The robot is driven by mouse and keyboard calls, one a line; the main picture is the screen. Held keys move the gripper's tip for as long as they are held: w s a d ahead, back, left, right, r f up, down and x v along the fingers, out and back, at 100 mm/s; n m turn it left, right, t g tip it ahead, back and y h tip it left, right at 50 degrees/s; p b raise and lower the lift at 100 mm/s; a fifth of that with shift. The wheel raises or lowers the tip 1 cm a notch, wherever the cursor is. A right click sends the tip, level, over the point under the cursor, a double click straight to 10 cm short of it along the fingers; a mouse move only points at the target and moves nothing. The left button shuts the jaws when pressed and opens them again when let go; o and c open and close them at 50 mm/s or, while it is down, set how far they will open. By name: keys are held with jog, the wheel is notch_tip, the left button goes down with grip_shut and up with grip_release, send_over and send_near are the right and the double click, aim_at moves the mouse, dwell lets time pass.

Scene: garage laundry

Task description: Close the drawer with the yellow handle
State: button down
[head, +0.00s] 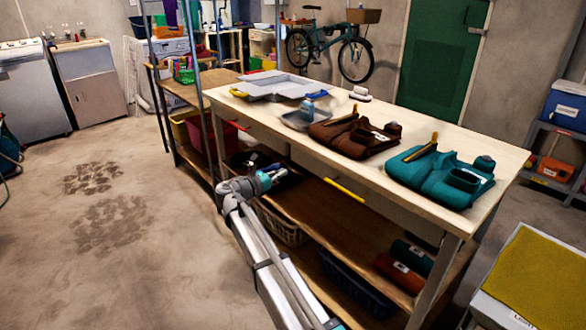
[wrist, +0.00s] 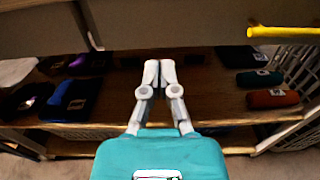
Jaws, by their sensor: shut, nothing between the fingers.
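The yellow handle (head: 345,190) is a bar on a pale drawer front under the workbench top, near the middle of its long front side. In the wrist view the yellow handle (wrist: 285,31) is at the upper right. I cannot tell how far its drawer stands out. My gripper (head: 286,173) is left of the handle in the head view, in front of the bench and apart from the handle. In the wrist view my gripper (wrist: 160,73) has its white fingers together and empty, pointing toward the bench, left of and below the handle.
A red handle (head: 238,126) is farther left. The wooden shelf (wrist: 200,98) below holds rolled items. Bare floor (head: 130,240) is left; a yellow-topped table (head: 545,275) is right.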

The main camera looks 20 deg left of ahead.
jog(key=shift+v, duration=1.85)
